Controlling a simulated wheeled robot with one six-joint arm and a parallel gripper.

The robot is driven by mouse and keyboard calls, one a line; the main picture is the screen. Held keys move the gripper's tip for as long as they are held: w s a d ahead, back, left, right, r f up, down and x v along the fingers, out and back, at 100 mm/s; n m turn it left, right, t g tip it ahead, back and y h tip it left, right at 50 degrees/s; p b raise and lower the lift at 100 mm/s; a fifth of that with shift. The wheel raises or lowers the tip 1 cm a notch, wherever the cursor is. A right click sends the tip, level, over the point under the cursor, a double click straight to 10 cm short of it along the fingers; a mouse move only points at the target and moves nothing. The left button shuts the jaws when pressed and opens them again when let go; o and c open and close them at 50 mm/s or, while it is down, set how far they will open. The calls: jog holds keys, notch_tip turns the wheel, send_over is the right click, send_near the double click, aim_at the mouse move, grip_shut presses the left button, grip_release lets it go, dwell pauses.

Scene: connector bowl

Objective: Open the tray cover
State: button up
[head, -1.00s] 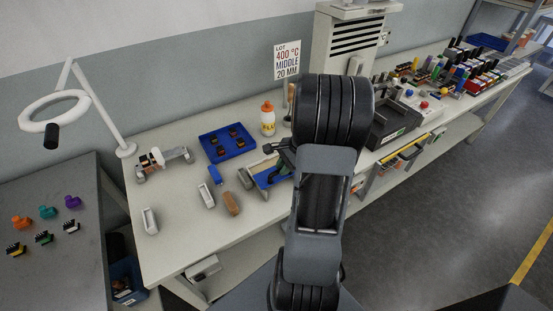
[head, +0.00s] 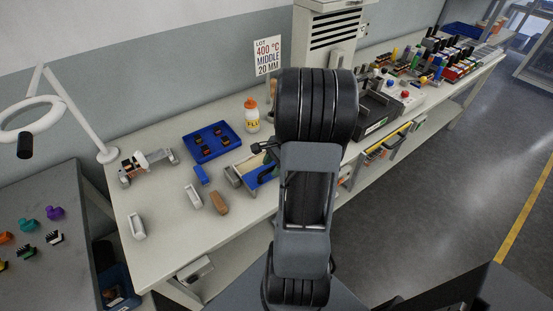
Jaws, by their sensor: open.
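No part in the head view can be surely told as the tray cover. A dark grey open-topped box (head: 376,124) with a pale label stands on the bench just right of my arm, partly hidden by it. My gripper (head: 264,148) shows as a small dark shape just left of my arm, above the back of the wooden box. Its jaws are open and it is apart from the dark grey box. Most of my wrist is hidden behind the arm.
A blue tray (head: 190,151) with small dark parts and an orange-capped bottle (head: 252,118) stand behind the wooden box. White and brown blocks (head: 219,202) lie in front. A tall grey machine (head: 327,35) stands behind my arm. The bench's front left is mostly clear.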

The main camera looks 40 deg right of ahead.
jog(key=v, duration=1.3)
jog(key=shift+r, duration=0.3)
jog(key=shift+d, duration=0.15)
jog(key=s+a+r+n+t+h, duration=0.1)
jog(key=a+n+h, duration=0.3)
jog(key=a+n, duration=1.5)
jog(key=a, duration=0.6)
jog(key=shift+s+a+r, duration=0.2)
jog(key=shift+s+a, duration=0.05)
jog(key=shift+a, duration=0.05)
jog(key=shift+d, duration=0.1)
